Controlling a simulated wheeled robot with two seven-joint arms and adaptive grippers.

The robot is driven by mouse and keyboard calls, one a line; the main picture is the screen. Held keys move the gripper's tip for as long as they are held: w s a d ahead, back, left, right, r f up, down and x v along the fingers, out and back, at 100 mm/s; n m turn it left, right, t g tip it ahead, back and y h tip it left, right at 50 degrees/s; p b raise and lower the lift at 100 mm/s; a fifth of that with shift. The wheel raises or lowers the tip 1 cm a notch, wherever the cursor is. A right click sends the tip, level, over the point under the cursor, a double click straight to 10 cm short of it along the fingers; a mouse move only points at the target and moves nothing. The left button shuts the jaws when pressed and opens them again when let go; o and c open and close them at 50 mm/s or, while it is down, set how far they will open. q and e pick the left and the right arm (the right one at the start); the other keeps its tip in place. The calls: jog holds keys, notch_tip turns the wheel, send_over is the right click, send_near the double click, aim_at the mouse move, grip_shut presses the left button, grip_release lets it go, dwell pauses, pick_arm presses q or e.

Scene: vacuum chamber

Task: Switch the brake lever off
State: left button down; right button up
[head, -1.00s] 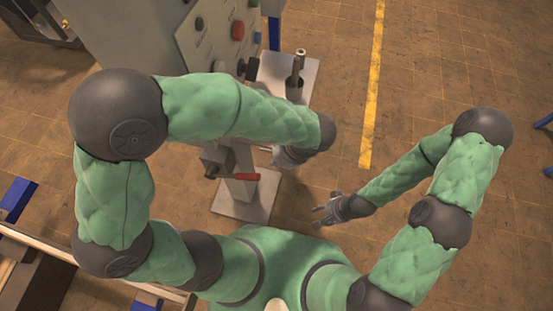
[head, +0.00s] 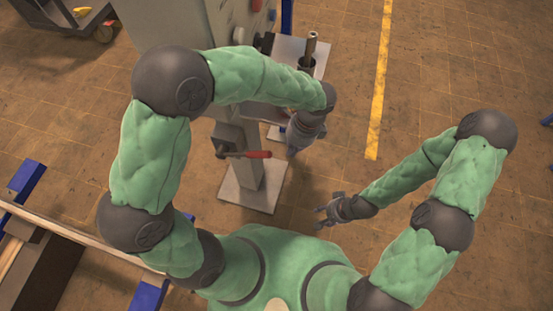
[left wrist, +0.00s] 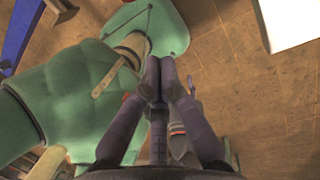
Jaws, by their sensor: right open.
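The brake lever, seen as a red handle (head: 254,154) on a dark bracket, sticks out sideways from the grey column of the machine in the head view. My left gripper (head: 292,151) is to the right of the red handle, apart from it in the picture. In the left wrist view the two fingertips of my left gripper (left wrist: 160,64) meet with nothing visible between them. My right gripper (head: 325,213) is open and empty, low over the floor right of the column's foot. I cannot clearly make out the lever in the left wrist view.
The machine column stands on a pale base plate (head: 236,192). A grey side table (head: 314,52) with an upright metal rod (head: 311,46) is behind my left forearm. A beam on blue supports (head: 148,296) lies at lower left.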

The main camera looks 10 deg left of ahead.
pick_arm(q)
jog(key=b+x, duration=0.4)
jog(key=x, duration=0.6)
jog(key=a+r, duration=0.1)
jog(key=w+a+r+b, duration=0.1)
jog(key=r, duration=0.1)
jog(key=shift+a, duration=0.3)
